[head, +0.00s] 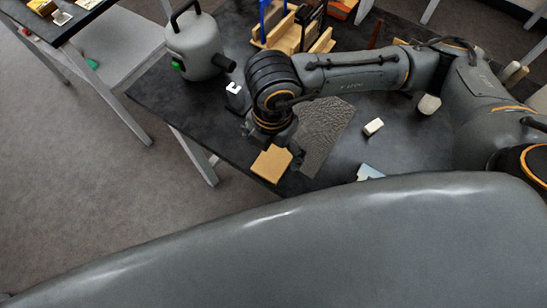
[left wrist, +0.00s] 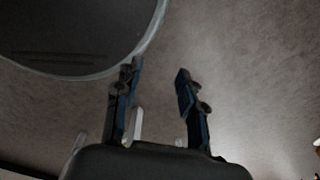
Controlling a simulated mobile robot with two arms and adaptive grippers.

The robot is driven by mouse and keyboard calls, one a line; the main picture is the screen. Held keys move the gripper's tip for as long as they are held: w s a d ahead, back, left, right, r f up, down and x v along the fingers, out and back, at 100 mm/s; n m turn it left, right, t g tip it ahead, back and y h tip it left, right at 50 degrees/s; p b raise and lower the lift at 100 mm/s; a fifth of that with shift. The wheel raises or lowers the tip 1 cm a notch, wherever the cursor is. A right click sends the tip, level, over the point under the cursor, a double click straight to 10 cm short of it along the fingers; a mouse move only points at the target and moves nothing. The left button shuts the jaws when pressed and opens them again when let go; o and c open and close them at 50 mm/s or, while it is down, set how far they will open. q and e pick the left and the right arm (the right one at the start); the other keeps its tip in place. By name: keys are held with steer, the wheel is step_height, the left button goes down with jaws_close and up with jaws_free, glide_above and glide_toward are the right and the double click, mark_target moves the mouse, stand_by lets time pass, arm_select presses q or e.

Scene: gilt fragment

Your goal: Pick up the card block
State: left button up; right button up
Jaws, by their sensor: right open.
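A flat tan block (head: 271,164), which looks like the card block, is at the front left edge of the dark table (head: 400,140). My right gripper (head: 275,147) points down at its far side, with its fingers apart. The gripper hides part of the block's far edge, so I cannot tell whether they touch. My left gripper (left wrist: 158,72) shows only in the left wrist view, open and empty above the grey floor.
A textured grey mat (head: 325,125) lies beside the block. A white block (head: 373,127) and a pale blue item (head: 369,172) lie to the right. A grey canister (head: 195,45) and a wooden rack (head: 290,35) stand behind.

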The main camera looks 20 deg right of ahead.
mark_target(274, 160)
steer(key=shift+w+f+p, duration=0.15)
steer(key=shift+f+p, duration=0.25)
steer(key=shift+f, duration=0.25)
step_height(274, 160, down, 4)
steer(key=shift+w+d+r+p, duration=0.15)
steer(key=shift+r+p, duration=0.1)
steer(key=shift+p, duration=0.25)
steer(key=shift+f, duration=0.3)
steer(key=shift+c, duration=0.9)
arm_select(q)
steer(key=shift+s+d+r, duration=0.15)
steer(key=shift+s+r, duration=0.1)
steer(key=shift+r, duration=0.2)
steer(key=shift+s+d+r, duration=0.15)
steer(key=shift+s+r, duration=0.05)
steer(key=shift+r, duration=0.2)
arm_select(e)
steer(key=c, duration=1.1)
